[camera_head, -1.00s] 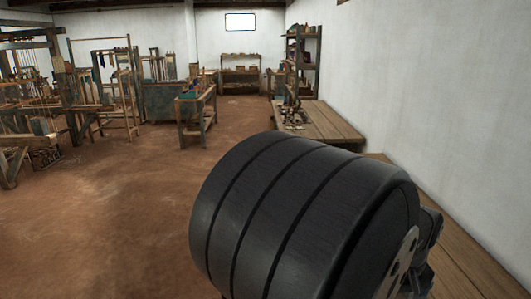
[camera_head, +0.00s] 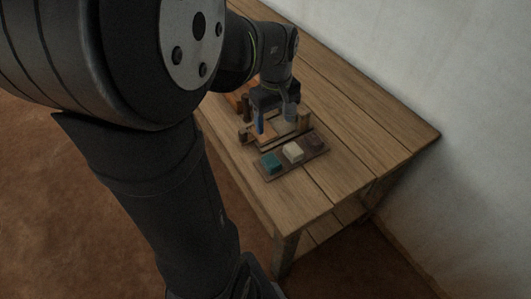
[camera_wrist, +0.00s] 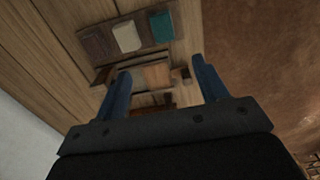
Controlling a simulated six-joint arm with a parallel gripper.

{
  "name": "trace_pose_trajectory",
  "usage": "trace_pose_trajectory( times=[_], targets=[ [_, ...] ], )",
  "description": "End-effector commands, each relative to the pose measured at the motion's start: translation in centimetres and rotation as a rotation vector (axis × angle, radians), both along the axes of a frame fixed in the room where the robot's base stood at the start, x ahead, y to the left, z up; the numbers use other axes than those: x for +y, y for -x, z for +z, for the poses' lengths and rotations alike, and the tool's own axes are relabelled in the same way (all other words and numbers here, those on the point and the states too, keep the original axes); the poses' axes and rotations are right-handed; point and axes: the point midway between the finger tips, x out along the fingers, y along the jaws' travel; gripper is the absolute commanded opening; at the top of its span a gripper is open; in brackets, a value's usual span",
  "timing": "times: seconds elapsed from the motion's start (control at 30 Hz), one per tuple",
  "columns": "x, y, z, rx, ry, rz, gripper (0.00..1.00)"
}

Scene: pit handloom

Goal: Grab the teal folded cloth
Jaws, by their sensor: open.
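The teal folded cloth (camera_head: 271,163) lies at the left end of a dark wooden tray (camera_head: 266,178) on the table. It also shows in the wrist view (camera_wrist: 161,27), at the right end of the tray there. A cream folded cloth (camera_head: 293,152) sits beside it, and a dark brown cloth (camera_head: 315,141) lies at the tray's other end. My gripper (camera_head: 275,122) is open, with blue fingers apart and nothing between them touching. It hangs above a wooden frame just behind the tray. In the wrist view, my gripper (camera_wrist: 160,78) points toward the tray, short of the teal cloth.
The wooden table (camera_head: 362,130) stands against a white wall (camera_head: 470,60). A small wooden frame with posts (camera_head: 244,133) stands behind the tray, under my gripper. Bare tabletop lies right of and in front of the tray. Reddish floor (camera_head: 90,220) lies to the left.

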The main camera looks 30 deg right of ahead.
Motion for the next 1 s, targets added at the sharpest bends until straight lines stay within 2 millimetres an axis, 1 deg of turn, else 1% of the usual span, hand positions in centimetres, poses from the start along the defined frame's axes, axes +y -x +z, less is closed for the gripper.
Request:
trace_pose_trajectory(
  times=[0.3, 0.43, 0.5, 0.6, 0.77, 1.0],
  targets=[
    [0.2, 0.1, -6.8, 0.005, -0.005, 0.0, 0.66],
    [0.2, 0.1, -9.3, 0.004, -0.005, 0.0, 0.66],
    [0.1, 0.1, -10.2, 0.003, -0.003, 0.001, 0.66],
    [0.1, 0.1, -11.1, 0.002, -0.002, 0.001, 0.66],
    [0.2, 0.1, -12.0, 0.002, -0.002, 0.001, 0.66],
    [0.7, 0.4, -15.4, 0.003, -0.003, 0.001, 0.66]
  ],
)
